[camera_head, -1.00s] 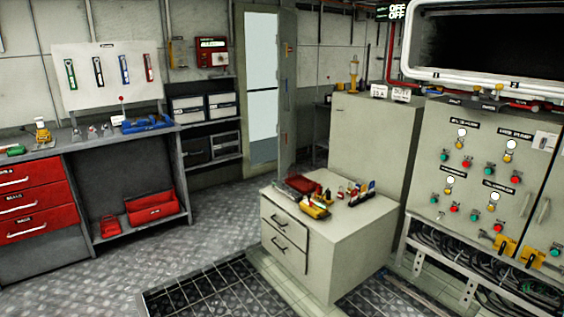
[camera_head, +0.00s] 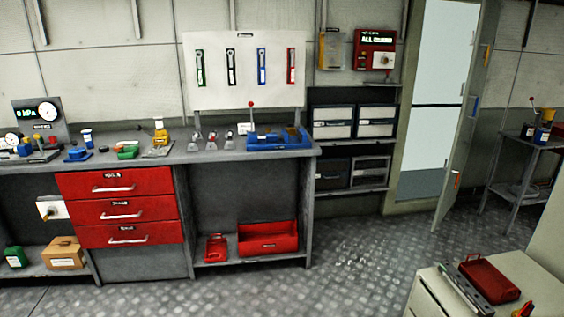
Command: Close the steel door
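The steel door (camera_head: 466,120) stands open in the back wall, right of the middle of the head view. It is a grey-green leaf seen nearly edge-on, swung out into the room, with small orange and blue parts along it. The doorway (camera_head: 436,100) to its left shows a pale, bright opening. The door's lower end is above the patterned metal floor. Neither of my grippers is in view, and nothing touches the door.
A workbench (camera_head: 230,151) with red drawers (camera_head: 120,208) runs along the left. Shelves with bins (camera_head: 352,121) stand left of the doorway.

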